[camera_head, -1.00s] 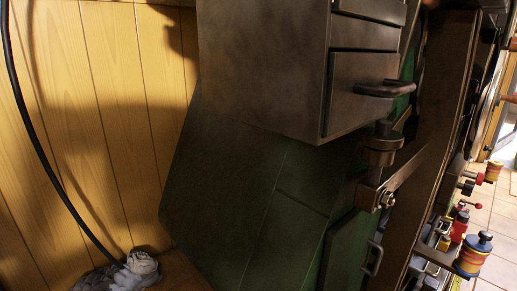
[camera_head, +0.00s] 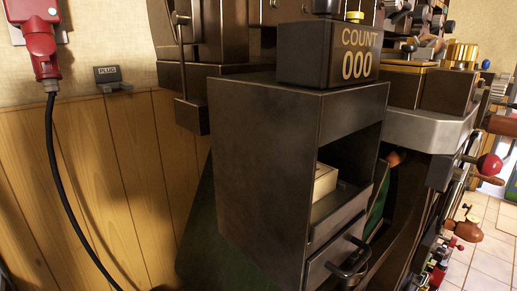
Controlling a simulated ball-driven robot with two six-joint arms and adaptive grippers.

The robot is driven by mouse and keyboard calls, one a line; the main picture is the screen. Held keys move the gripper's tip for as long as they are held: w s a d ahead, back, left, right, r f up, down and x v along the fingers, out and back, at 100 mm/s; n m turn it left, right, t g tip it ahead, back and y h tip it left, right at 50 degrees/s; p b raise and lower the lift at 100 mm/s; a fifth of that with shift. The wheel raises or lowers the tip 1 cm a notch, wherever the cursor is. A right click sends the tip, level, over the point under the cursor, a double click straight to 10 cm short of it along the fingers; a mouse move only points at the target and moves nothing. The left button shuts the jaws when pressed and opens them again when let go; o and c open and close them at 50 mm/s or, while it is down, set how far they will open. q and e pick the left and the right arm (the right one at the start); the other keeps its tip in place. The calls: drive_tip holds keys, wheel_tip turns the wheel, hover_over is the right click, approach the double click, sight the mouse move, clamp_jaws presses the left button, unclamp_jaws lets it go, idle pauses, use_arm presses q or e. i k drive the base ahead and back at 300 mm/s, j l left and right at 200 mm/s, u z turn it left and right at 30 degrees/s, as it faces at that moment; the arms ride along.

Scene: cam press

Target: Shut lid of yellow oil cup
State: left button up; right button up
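A gold-yellow ribbed round part (camera_head: 462,54) stands on the dark machine housing at the upper right. A small yellow round piece (camera_head: 355,16) sits on top of the counter box (camera_head: 327,52), cut close by the top edge of the view. I cannot tell whether either one is the yellow oil cup, and no lid can be made out clearly. Neither of my grippers shows in the head view.
A dark cabinet (camera_head: 262,175) with an open compartment holds a pale box (camera_head: 324,182); a drawer with a handle (camera_head: 352,262) is below. A red plug (camera_head: 42,50) with a black cable hangs at the left. Red-ball levers (camera_head: 490,165) stick out at the right. Tiled floor lies beyond.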

sight(464, 206)
drive_tip(key=z, duration=1.55)
drive_tip(key=k, duration=0.15)
drive_tip(key=k+z, duration=0.15)
drive_tip(key=z, duration=0.2)
drive_tip(key=k+l+z, duration=0.1)
drive_tip(key=z, duration=0.25)
drive_tip(key=k+l+z, duration=0.1)
drive_tip(key=k+z, duration=0.2)
drive_tip(key=i+l, duration=0.25)
drive_tip(key=i, duration=0.2)
drive_tip(key=i+l+z, duration=0.1)
drive_tip(key=i+l, duration=0.15)
drive_tip(key=i, duration=0.2)
drive_tip(key=i+l, duration=0.2)
drive_tip(key=i, duration=0.3)
drive_tip(key=i+u, duration=0.45)
drive_tip(key=i, duration=0.2)
drive_tip(key=i+l+u, duration=0.15)
drive_tip(key=i+u, duration=0.25)
drive_tip(key=i, duration=0.25)
drive_tip(key=i+u, duration=0.1)
drive_tip(key=i, duration=2.3)
drive_tip(key=i+u, duration=0.2)
drive_tip(key=i, duration=0.25)
drive_tip(key=i+u, duration=0.15)
drive_tip(key=i, duration=0.3)
drive_tip(key=i+l+u, duration=0.2)
drive_tip(key=i, duration=0.25)
drive_tip(key=i+l+u, duration=0.2)
drive_tip(key=i, duration=0.2)
